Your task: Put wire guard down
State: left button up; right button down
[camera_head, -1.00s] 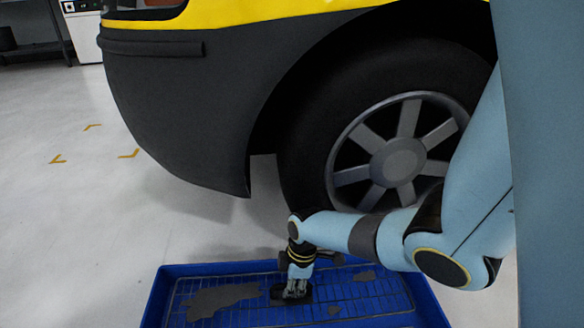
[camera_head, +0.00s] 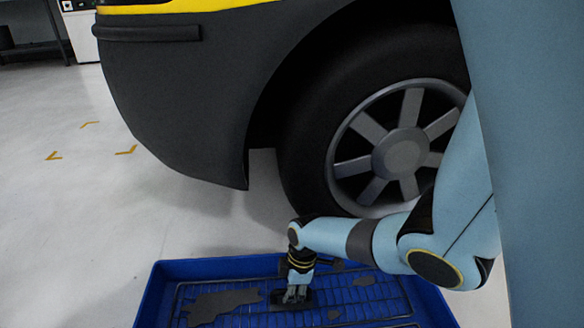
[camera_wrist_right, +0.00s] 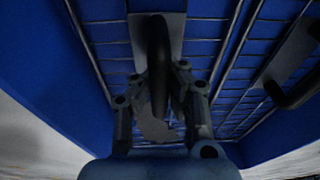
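The wire guard (camera_head: 240,317) is a dark wire grid with irregular grey patches, lying in a blue tray (camera_head: 172,272) at the bottom of the head view. Its wires also show in the right wrist view (camera_wrist_right: 205,45). My right gripper (camera_head: 297,295) points down at it. In the right wrist view, the fingers (camera_wrist_right: 160,80) are on both sides of a black arched handle (camera_wrist_right: 158,45) and look closed on it. A second black handle (camera_wrist_right: 290,95) stands at the right of that view. My left gripper is not in view.
A vehicle wheel (camera_head: 400,150) and dark bumper (camera_head: 180,100) stand just behind the tray. The pale floor (camera_head: 70,230) to the left is clear, with yellow corner marks (camera_head: 125,151). A table (camera_head: 40,48) is at the far left.

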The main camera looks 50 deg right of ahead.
dwell(0.3)
jog(key=c, duration=2)
grip_release()
jog(key=shift+f, duration=0.1)
jog(key=o, duration=0.5)
